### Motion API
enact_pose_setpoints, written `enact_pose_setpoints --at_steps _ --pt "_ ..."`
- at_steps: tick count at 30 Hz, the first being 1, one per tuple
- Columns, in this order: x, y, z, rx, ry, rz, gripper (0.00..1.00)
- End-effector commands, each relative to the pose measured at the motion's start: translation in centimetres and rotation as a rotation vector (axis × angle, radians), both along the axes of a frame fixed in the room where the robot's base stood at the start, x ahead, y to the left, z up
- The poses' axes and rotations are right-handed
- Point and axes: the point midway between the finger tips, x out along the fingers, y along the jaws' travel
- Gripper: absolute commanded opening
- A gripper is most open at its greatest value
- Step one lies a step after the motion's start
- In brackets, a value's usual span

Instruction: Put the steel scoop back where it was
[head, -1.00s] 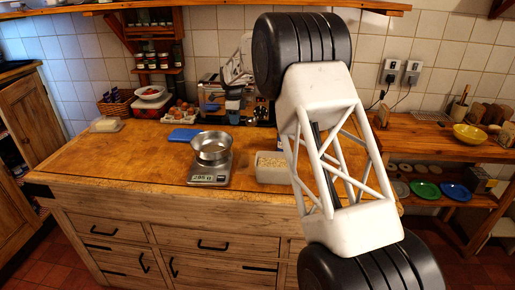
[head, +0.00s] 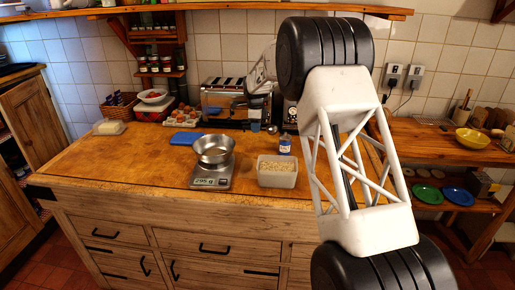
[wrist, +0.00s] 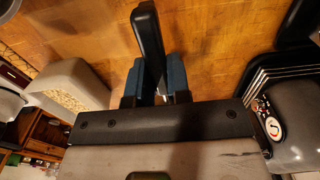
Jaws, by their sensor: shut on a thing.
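My gripper (wrist: 152,82) is shut on a black handle (wrist: 147,35), which I take to be the steel scoop's. The handle stands between the two blue finger pads in the wrist view. The scoop's steel part cannot be made out there. In the head view my gripper (head: 256,119) is small, above the back of the wooden worktop in front of the toaster. A pale tub of oats (head: 277,179) stands nearer the front; it also shows at the left of the wrist view (wrist: 75,72). A steel bowl (head: 214,149) sits on a scale (head: 211,178).
A blue-lidded jar (head: 285,145) stands behind the tub. A toaster (head: 222,100) stands along the back wall. The worktop's front left (head: 110,160) is clear.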

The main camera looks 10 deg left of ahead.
Motion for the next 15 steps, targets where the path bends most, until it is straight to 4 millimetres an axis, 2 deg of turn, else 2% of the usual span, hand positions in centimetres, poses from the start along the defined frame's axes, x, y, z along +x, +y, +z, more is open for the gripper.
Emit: enact_pose_setpoints --at_steps 9,15 --pt "-0.1 0.0 -4.3 0.000 0.001 0.000 0.00" --pt "0.0 0.0 -5.3 0.000 0.000 0.000 0.00"
